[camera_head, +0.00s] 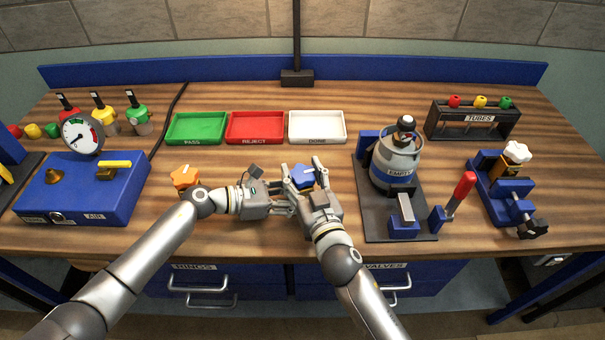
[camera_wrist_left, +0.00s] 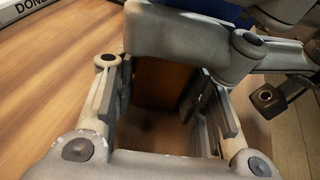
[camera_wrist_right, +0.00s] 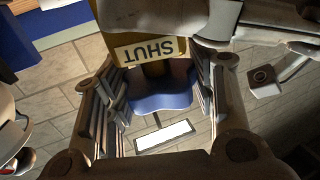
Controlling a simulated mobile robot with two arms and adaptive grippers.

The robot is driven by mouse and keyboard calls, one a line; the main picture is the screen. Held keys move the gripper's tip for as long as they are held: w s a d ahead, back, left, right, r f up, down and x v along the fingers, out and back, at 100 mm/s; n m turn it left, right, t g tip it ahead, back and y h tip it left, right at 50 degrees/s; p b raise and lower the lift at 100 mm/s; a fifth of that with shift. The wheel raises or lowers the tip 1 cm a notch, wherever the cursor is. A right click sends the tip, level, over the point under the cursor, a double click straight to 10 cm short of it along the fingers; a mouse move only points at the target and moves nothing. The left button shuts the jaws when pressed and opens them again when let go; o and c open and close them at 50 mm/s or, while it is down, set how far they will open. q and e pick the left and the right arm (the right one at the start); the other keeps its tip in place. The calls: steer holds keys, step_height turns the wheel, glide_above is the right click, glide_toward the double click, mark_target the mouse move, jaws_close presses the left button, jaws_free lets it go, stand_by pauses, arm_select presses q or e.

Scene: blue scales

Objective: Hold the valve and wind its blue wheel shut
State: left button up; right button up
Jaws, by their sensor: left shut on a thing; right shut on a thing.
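The valve's blue wheel (camera_head: 303,173) shows between the fingers of my right gripper (camera_head: 303,185) in the head view. In the right wrist view the wheel (camera_wrist_right: 160,88) sits between both finger pads, under a yellow body with an upside-down SHUT label (camera_wrist_right: 150,50). My right gripper is shut on the wheel. My left gripper (camera_head: 288,204) meets it from the left and is shut on the valve body, whose brown side (camera_wrist_left: 165,85) fills the gap between its fingers in the left wrist view. Most of the valve body is hidden by the grippers in the head view.
Green PASS (camera_head: 196,128), red REJECT (camera_head: 256,127) and white DONE (camera_head: 318,126) trays lie behind the grippers. An orange-wheeled valve (camera_head: 185,176) stands left. A blue gauge box (camera_head: 85,195) is further left. A canister stand (camera_head: 398,165) and a clamped white-wheeled valve (camera_head: 516,153) are right.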

steer(key=shift+r+m+h, duration=0.15)
steer(key=shift+m+h, duration=0.35)
steer(key=shift+h, duration=0.3)
steer(key=o, duration=1)
steer(key=shift+o, duration=0.2)
steer(key=shift+s, duration=0.1)
steer(key=v, duration=1.2)
steer(key=shift+f, duration=0.35)
steer(key=shift+d, duration=0.1)
